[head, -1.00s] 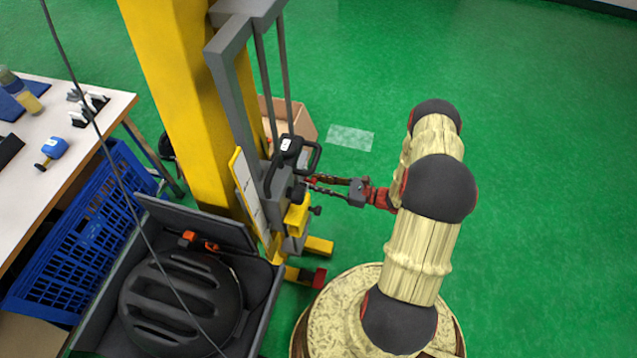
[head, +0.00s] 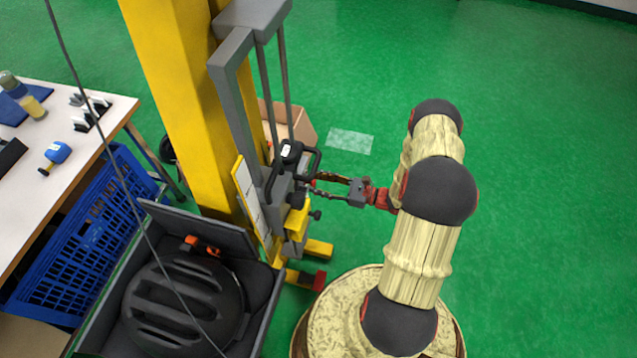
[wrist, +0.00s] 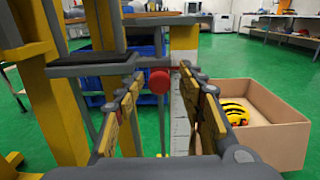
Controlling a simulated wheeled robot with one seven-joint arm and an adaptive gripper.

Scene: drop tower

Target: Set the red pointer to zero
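The red pointer shows in the wrist view as a round red knob (wrist: 158,82) beside a white scale strip with fine marks (wrist: 182,110). The number it points at is too small to read. My gripper (wrist: 162,75) is open, with one finger on each side of the knob. Gaps show between the knob and both fingers; I cannot tell how far ahead of the tips it is.
A cardboard box (wrist: 262,140) with a yellow-and-black item stands to the right in the wrist view. In the head view, an open dark case (head: 262,318) lies front left, near a white-topped table (head: 95,135) and blue crate (head: 75,235). The green floor at right is clear.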

